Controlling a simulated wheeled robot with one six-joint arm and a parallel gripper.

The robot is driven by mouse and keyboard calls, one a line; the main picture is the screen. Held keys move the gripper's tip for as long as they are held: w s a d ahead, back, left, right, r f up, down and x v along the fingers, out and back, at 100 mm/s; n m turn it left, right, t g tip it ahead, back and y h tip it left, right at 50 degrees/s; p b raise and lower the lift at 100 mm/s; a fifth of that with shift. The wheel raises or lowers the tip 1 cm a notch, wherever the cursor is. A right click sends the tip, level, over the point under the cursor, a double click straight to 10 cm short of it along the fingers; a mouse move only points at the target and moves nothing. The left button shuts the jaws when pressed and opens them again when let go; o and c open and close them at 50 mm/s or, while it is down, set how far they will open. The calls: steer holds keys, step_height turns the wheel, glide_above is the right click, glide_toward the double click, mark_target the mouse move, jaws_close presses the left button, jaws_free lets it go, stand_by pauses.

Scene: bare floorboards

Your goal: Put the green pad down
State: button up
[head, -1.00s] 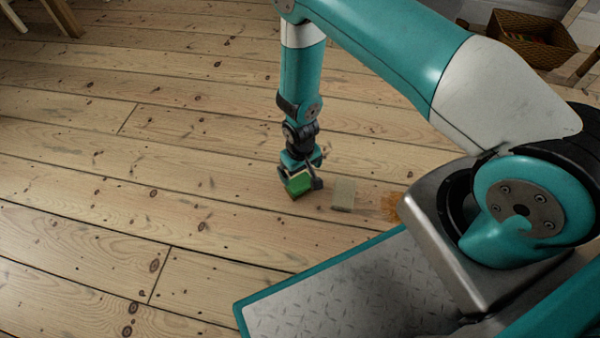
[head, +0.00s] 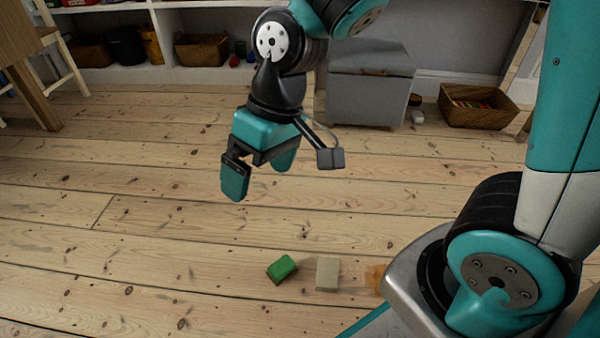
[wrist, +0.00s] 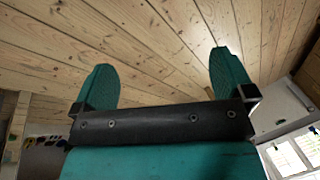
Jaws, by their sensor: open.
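The green pad (head: 282,269) is a small green block lying on the bare floorboards in the head view, turned at an angle. A pale beige block (head: 327,273) lies just to its right, with a small gap between them. My gripper (head: 262,178) is raised well above the floor, over and behind the pad, with its two teal fingers spread apart and nothing between them. In the wrist view my gripper (wrist: 165,80) is also open and empty, with only bare boards and part of the room showing beyond the fingers. The pad is not visible there.
An orange-brown patch or item (head: 375,278) is beside the beige block, partly hidden by my base. A grey box (head: 370,90) and a wicker basket (head: 478,106) stand at the back. White shelves and a wooden chair are at the back left.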

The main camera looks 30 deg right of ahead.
steer(key=s+d+r+n, duration=0.1)
steer(key=s+r+n, duration=0.1)
steer(key=s+r, duration=0.4)
steer(key=s, duration=0.3)
steer(key=shift+s+y, duration=0.3)
steer(key=shift+s, duration=0.05)
steer(key=shift+r, duration=0.15)
